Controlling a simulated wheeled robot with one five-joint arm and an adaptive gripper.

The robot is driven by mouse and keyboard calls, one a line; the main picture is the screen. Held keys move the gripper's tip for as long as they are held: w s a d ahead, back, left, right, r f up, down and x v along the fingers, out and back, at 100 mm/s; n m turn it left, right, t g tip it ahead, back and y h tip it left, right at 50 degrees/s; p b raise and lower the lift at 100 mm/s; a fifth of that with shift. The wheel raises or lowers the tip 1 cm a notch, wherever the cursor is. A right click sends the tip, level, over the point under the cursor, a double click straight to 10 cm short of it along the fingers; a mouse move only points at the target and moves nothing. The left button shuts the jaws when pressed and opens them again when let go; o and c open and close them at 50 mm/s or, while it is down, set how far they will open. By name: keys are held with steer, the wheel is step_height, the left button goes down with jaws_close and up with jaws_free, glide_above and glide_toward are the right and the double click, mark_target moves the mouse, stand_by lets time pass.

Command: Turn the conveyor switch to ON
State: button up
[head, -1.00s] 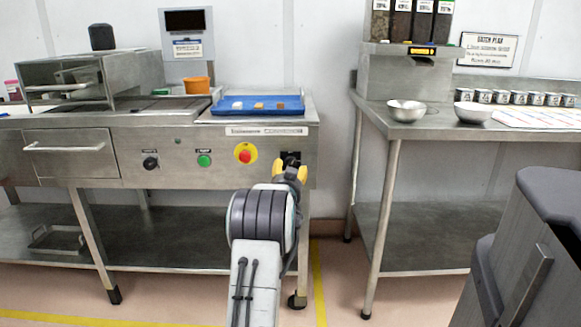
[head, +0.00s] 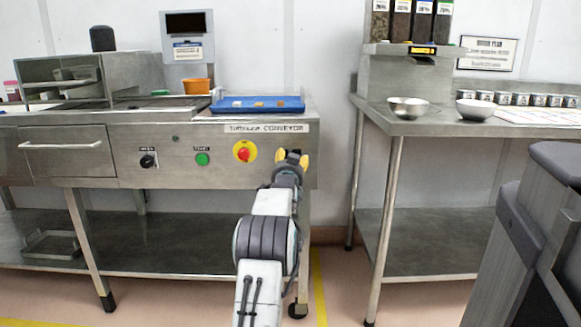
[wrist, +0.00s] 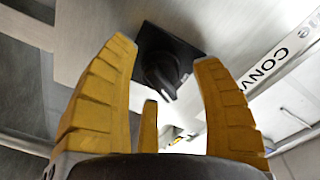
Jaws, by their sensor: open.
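The conveyor switch (wrist: 162,72) is a black rotary knob on a square black plate, seen in the wrist view between and just beyond my fingers. Its pointer slants toward the lower right of that picture. No ON or OFF marking is readable. My gripper (wrist: 172,85) is open, with one yellow finger on each side of the knob and no clear contact. In the head view my gripper (head: 291,157) is at the right end of the steel machine's front panel and hides the switch. The CONVEYOR label (head: 267,128) is just above it.
Left along the panel are a red knob on a yellow disc (head: 244,151), a green button (head: 202,159) and another black knob (head: 148,160). A blue tray (head: 228,104) sits on top. A steel table (head: 425,125) with bowls stands to the right, across a gap.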

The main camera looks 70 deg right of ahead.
steer(key=shift+d, duration=0.1)
steer(key=shift+c, duration=0.3)
steer(key=c, duration=1.1)
steer(key=shift+c, duration=0.2)
steer(key=shift+r, duration=0.15)
stand_by(0.6)
steer(key=o, duration=1.2)
steer(key=v, duration=1.2)
steer(key=shift+o, duration=0.2)
